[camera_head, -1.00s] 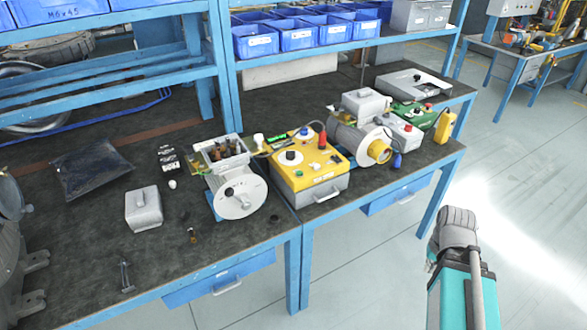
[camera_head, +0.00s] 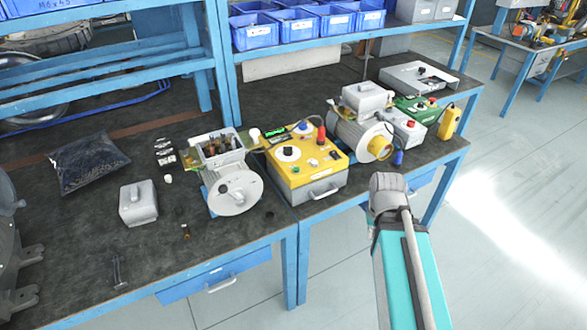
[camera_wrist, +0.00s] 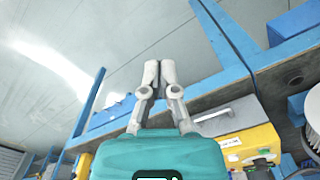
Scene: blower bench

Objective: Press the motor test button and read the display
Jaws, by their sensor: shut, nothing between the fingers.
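The yellow test box (camera_head: 334,157) stands on the bench with a grey front and handle. A small lit green display (camera_head: 275,132) is at its back left; its reading is too small to make out. On its top are a white dial (camera_head: 288,153), a red plug-like part (camera_head: 321,136) and several small controls. I cannot tell which is the motor test button. The box also shows at the lower right of the wrist view (camera_wrist: 245,146). My gripper (camera_wrist: 158,66) is shut and empty, in front of the bench edge and apart from the box.
A grey motor with a white disc (camera_head: 236,193) stands left of the box. A grey block (camera_head: 138,205) and a dark bag (camera_head: 88,162) lie further left. Open floor (camera_head: 500,240) is at right.

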